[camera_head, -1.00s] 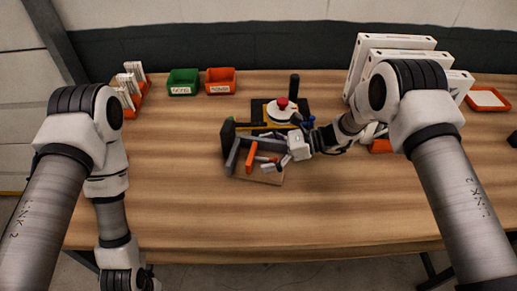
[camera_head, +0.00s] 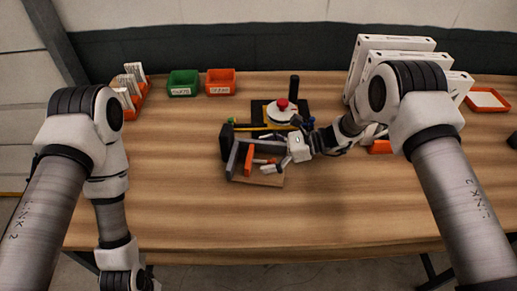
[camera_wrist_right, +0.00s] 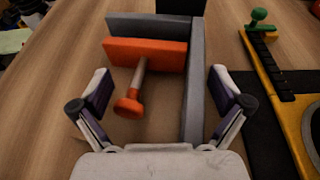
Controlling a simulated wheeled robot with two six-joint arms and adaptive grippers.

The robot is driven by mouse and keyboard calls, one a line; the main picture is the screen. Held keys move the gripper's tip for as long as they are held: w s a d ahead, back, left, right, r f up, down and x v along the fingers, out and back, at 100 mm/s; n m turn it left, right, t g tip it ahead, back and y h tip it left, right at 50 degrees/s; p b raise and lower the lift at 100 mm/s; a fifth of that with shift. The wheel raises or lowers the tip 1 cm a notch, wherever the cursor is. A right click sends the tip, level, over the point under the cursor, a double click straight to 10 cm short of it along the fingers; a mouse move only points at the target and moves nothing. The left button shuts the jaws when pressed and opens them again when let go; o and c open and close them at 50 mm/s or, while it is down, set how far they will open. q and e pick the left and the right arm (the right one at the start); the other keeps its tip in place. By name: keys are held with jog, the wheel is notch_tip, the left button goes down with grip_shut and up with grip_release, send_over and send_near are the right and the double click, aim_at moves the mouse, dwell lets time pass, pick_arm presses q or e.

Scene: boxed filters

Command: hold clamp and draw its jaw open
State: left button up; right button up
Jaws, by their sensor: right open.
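The clamp (camera_head: 234,158) lies on the table in front of me in the head view. It has a grey fixed jaw (camera_wrist_right: 150,27), a long grey bar (camera_wrist_right: 194,85) and an orange sliding jaw (camera_wrist_right: 145,52). A pale screw rod with an orange knob (camera_wrist_right: 127,105) sticks out of the orange jaw towards my right gripper (camera_wrist_right: 160,98). The two jaws stand a short gap apart. My right gripper is open, with the knob between its fingers, nearer the left finger, and the bar nearer the right one. My left gripper (camera_head: 146,281) is low at the bottom left, mostly hidden.
A black and yellow fixture with a red button (camera_head: 282,103) stands just behind the clamp. A green bin (camera_head: 183,83) and an orange bin (camera_head: 221,82) are at the back. White boxes (camera_head: 392,50) stand at right. The table's front is clear.

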jog(key=shift+d, duration=0.1)
jog(key=v, duration=1.2)
